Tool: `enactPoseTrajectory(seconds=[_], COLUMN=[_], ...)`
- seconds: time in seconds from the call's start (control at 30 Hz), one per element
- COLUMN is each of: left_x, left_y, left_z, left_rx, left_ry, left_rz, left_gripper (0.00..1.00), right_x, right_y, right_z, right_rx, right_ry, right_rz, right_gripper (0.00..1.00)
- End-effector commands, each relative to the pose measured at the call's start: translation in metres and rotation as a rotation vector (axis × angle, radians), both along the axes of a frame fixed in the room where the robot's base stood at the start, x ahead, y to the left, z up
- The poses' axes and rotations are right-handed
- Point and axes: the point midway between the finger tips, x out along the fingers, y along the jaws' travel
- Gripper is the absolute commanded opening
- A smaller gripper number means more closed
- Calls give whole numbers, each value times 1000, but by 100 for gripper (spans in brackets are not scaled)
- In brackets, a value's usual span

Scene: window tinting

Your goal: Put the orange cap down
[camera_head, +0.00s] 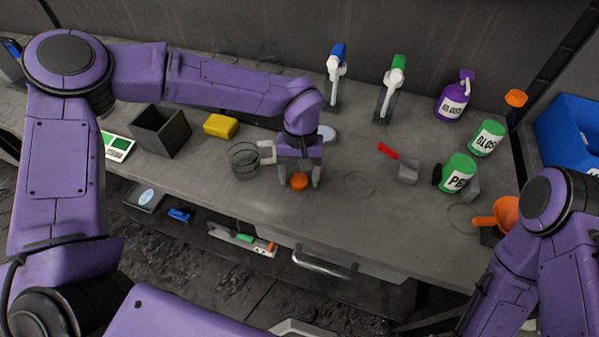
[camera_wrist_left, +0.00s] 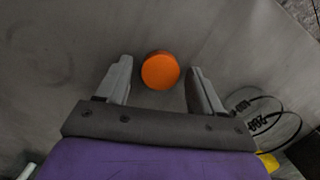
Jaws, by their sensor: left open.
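The orange cap (camera_head: 299,181) is a small round disc on the grey worktop near its front edge. In the left wrist view the cap (camera_wrist_left: 160,71) lies between and slightly beyond the fingertips, with a gap on each side. My left gripper (camera_head: 299,183) points down over the cap with its fingers apart; in the left wrist view the gripper (camera_wrist_left: 160,80) is open and holds nothing. My right arm comes in at the lower right of the head view, and its fingers cannot be made out.
Spray bottles stand at the back. A red-handled scraper (camera_head: 402,166) and green bottles (camera_head: 457,173) are to the right. Bare worktop lies right of the cap.

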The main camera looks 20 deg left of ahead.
Motion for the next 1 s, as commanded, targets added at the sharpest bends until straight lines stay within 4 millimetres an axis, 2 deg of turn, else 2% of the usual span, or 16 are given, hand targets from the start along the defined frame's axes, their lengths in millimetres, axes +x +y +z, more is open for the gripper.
enactPoseTrajectory(seconds=[0.17, 0.5, 0.6, 0.73, 1.0], left_x=[1, 14, 16, 18, 18], left_y=[0, 3, 4, 4, 4], left_z=[11, 98, 117, 129, 131], left_rx=[0, 0, 0, 0, 0], left_ry=[-6, -4, -3, -1, 0], left_rz=[0, 2, 1, 1, -1], left_gripper=[67, 67, 67, 67, 67], right_x=[0, 0, 0, 0, 0], right_y=[0, 0, 0, 0, 0], right_z=[-8, -13, -14, -14, -14], right_rx=[0, 0, 0, 0, 0], right_ry=[0, 0, 0, 0, 0], right_rz=[0, 0, 0, 0, 0], right_gripper=[74, 74, 74, 74, 74])
